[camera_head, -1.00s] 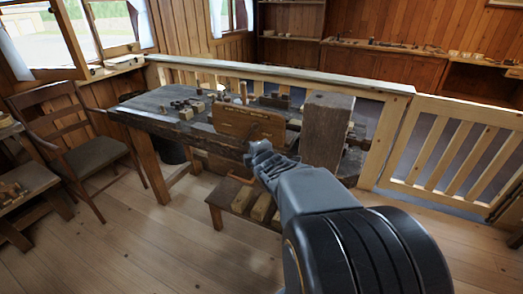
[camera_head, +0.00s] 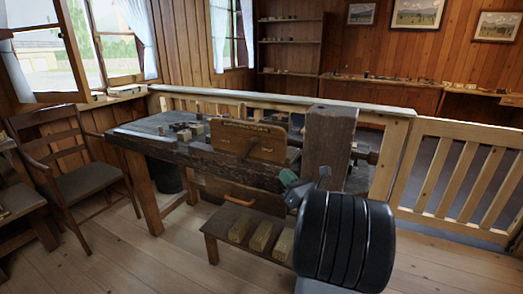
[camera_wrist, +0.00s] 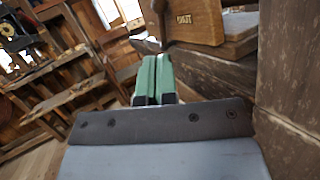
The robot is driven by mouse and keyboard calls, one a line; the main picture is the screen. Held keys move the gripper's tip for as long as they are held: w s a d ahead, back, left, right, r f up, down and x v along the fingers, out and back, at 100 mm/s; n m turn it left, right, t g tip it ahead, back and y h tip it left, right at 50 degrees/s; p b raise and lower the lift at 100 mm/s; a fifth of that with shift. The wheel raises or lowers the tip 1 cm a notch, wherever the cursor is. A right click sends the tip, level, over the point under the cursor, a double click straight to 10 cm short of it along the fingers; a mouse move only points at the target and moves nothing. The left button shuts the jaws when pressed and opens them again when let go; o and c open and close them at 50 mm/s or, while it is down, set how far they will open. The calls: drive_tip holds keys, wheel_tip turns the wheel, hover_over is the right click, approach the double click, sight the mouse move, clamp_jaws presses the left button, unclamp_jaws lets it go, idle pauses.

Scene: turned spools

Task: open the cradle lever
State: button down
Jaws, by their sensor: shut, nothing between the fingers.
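My gripper (camera_head: 289,179) is at the front edge of the dark workbench, just left of a thick wooden post, in the head view. Its green fingers (camera_wrist: 153,80) are pressed together and empty in the wrist view. A brown wooden board with lettering (camera_head: 232,135) stands upright on the bench, up and left of the gripper. Its corner (camera_wrist: 195,22) shows lettering in the wrist view. A thin dark bar (camera_head: 250,149) slants in front of the board; I cannot tell whether it is the cradle lever. The fingers appear apart from the board.
The thick wooden post (camera_head: 327,150) rises close to the gripper's right. A low bench with pale wood blocks (camera_head: 261,236) stands below. A chair (camera_head: 78,170) is at left, and a slatted railing (camera_head: 455,185) at right. Small dark pieces (camera_head: 186,131) lie on the bench.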

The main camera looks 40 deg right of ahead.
sight(258, 143)
drive_tip(key=p+x, duration=0.2)
drive_tip(key=x, duration=1.2)
drive_tip(key=shift+w, duration=0.1)
